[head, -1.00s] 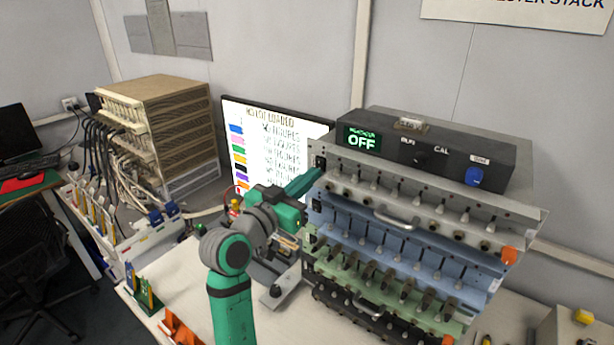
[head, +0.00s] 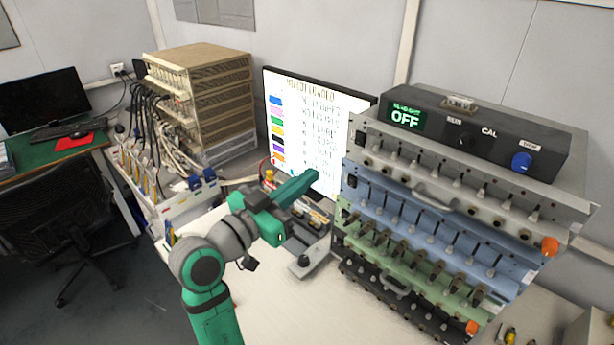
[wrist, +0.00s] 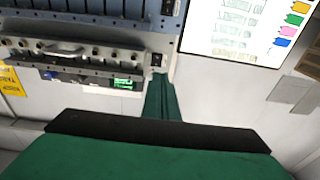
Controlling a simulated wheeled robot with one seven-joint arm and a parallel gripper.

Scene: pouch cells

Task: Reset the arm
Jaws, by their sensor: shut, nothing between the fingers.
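My green and grey arm rises from the bottom of the head view. My gripper (head: 309,180) is at its end, in front of the screen and left of the tester stack (head: 440,205). Its green fingers are together with nothing between them. In the wrist view my gripper (wrist: 165,98) points at the wall, between the tester stack (wrist: 85,60) and the screen (wrist: 236,30), and the picture is turned over. It looks close to the stack's edge; I cannot tell whether it touches.
The screen (head: 330,120) shows a coloured list behind my gripper. The tester's top box (head: 405,117) reads OFF. A beige cabled rack (head: 205,95) and a white bin rack (head: 150,195) stand left. Open floor (head: 125,290) lies at lower left.

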